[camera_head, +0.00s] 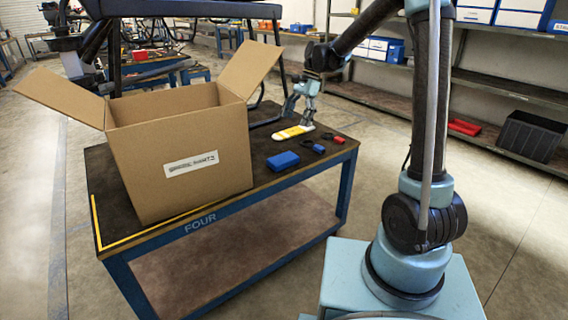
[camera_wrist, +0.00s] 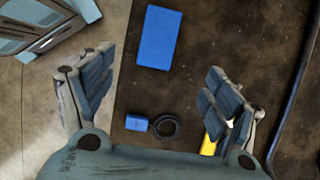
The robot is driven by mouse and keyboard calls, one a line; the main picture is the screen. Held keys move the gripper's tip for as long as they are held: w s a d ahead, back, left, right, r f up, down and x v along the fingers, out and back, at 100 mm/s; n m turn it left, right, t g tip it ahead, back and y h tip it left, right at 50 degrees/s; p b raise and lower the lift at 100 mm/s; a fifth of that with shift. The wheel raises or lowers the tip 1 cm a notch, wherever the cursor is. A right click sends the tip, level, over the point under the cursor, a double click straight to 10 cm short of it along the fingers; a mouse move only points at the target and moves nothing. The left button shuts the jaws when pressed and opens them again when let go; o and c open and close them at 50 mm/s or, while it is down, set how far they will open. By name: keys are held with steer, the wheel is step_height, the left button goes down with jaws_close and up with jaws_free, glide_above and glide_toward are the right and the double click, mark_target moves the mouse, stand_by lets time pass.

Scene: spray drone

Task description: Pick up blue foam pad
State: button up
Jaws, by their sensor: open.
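The blue foam pad (camera_head: 283,160) is a flat blue block lying on the dark table top, right of the cardboard box. In the wrist view the pad (camera_wrist: 157,38) lies beyond my fingertips, between them and a little to the left. My gripper (camera_head: 305,104) is above the back right part of the table, over a yellow and white item. In the wrist view my gripper (camera_wrist: 155,90) has its fingers spread wide apart with nothing between them. It is apart from the pad.
A large open cardboard box (camera_head: 178,150) stands on the table (camera_head: 215,217). A yellow and white item (camera_head: 292,133), a small blue item (camera_head: 318,148) with a black ring, and a small red item (camera_head: 339,139) lie near the pad. Shelves (camera_head: 500,85) stand at the back right.

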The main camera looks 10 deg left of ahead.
mark_target(284, 157)
steer(key=x, duration=1.6)
steer(key=shift+d+f, duration=0.15)
steer(key=shift+f, duration=0.1)
steer(key=c, duration=0.8)
